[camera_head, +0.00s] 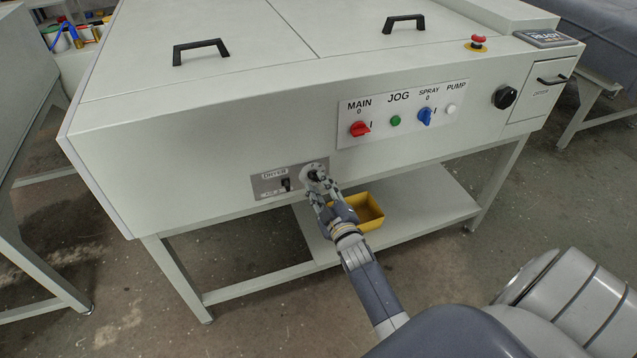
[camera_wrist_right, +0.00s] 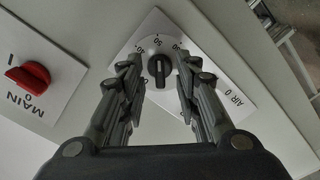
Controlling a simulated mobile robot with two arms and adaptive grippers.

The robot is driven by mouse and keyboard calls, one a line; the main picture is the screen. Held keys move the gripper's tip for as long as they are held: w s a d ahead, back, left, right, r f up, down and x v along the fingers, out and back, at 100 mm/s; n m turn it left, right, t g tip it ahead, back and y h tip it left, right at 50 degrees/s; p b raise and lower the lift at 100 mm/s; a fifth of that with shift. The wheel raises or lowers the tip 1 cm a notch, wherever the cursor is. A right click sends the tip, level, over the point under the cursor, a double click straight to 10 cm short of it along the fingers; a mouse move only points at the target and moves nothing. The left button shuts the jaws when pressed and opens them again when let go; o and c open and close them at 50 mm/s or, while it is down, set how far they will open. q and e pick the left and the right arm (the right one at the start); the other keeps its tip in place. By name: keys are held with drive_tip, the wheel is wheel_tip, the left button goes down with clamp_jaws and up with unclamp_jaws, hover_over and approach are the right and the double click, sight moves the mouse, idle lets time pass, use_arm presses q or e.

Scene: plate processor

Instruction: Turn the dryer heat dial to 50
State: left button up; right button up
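The dryer heat dial is a black knob (camera_wrist_right: 159,68) on a white scale plate (camera_wrist_right: 150,40) with printed numbers, among them a 50 near its top edge in the wrist view. A pale mark runs along the knob, but I cannot tell exactly which number it points to. My right gripper (camera_wrist_right: 158,66) is open, with one finger on each side of the knob and visible gaps to it. In the head view the right gripper (camera_head: 318,178) is at the DRYER panel (camera_head: 268,187), mostly covering the dial. My left gripper is not in view.
A red MAIN switch (camera_head: 360,129), green JOG button (camera_head: 395,120), blue SPRAY switch (camera_head: 425,116) and white PUMP button (camera_head: 450,109) sit up and right. A small black switch (camera_head: 286,184) is just left of the gripper. A yellow bin (camera_head: 370,212) stands on the lower shelf.

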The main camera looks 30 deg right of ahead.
drive_tip(key=v, duration=1)
drive_tip(key=s+a+f+m+g+y, duration=0.1)
drive_tip(key=s+a+f+g, duration=0.25)
drive_tip(key=f, duration=0.65)
drive_tip(key=s+a+f+g+y, duration=0.15)
drive_tip(key=s+a+f, duration=0.3)
drive_tip(key=f, duration=0.65)
drive_tip(key=s+a+f+m+g+y, duration=0.1)
drive_tip(key=s+a+f+g, duration=0.3)
drive_tip(key=f, duration=0.6)
drive_tip(key=s+f+m+g, duration=0.1)
drive_tip(key=s+f+g, duration=0.2)
drive_tip(key=s+f, duration=0.4)
drive_tip(key=s+f+g, duration=0.4)
drive_tip(key=s+f, duration=0.3)
drive_tip(key=s, duration=1.5)
drive_tip(key=shift+s+m+g, duration=0.2)
drive_tip(key=shift+m+g, duration=0.1)
drive_tip(key=shift+m, duration=0.1)
drive_tip(key=shift+d+y, duration=0.15)
drive_tip(key=shift+y, duration=0.1)
